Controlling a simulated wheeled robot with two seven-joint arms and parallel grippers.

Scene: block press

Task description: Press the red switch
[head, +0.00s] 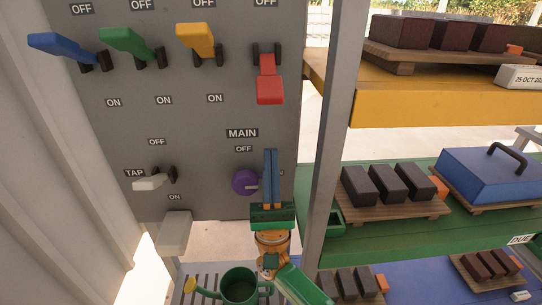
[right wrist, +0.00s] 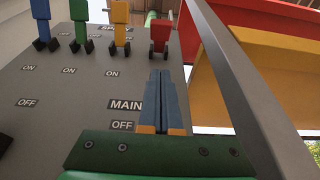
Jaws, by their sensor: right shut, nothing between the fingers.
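The red switch (head: 269,86) is the rightmost lever on the grey panel (head: 200,118). In the head view its handle hangs below its dark bracket, unlike the raised blue, green and yellow levers. It also shows in the right wrist view (right wrist: 160,31), above my fingertips. My right gripper (head: 270,151) is shut and empty, with its blue fingers pointing up. In the head view its tips are below the red handle, with a visible gap. It also shows in the right wrist view (right wrist: 161,73). My left gripper is not in view.
A purple knob (head: 244,182) sits just left of my right fingers, under the MAIN label. A grey post (head: 329,135) stands close on the right, before shelves with dark blocks. A white TAP lever (head: 150,182) is lower left. A green watering can (head: 238,285) stands below.

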